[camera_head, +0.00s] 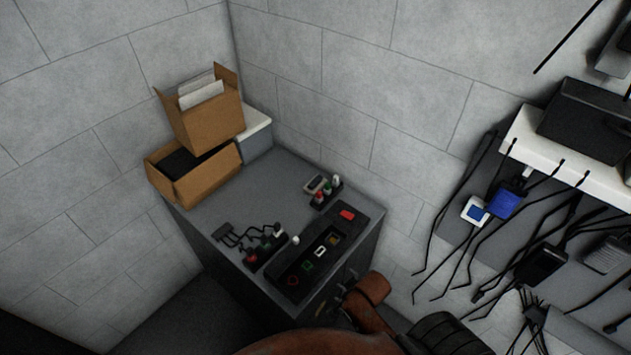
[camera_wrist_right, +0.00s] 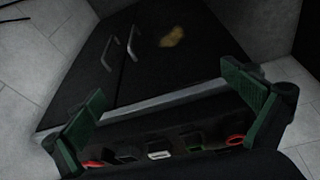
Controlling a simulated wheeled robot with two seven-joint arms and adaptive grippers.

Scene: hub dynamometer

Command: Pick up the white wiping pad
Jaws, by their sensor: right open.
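A small white rectangle (camera_head: 320,252) sits in a long dark tray (camera_head: 301,258) on top of the grey cabinet in the head view. A white rectangle (camera_wrist_right: 158,155) also shows in the dark row low in the right wrist view. A pale flat piece (camera_head: 316,183) lies farther back on the cabinet; I cannot tell which of these is the wiping pad. My right gripper (camera_wrist_right: 162,80) is open, its green-padded fingers wide apart with nothing between them. In the head view my arm covers the area by the cabinet's front. My left gripper is not in view.
Cardboard boxes (camera_head: 205,119) are stacked at the cabinet's back left. Dark cables (camera_head: 236,237) and small coloured-capped items (camera_head: 329,188) stand on the grey top (camera_head: 262,190). A white shelf (camera_head: 550,145) with hanging cables is on the right wall. Cabinet doors (camera_wrist_right: 165,50) show in the wrist view.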

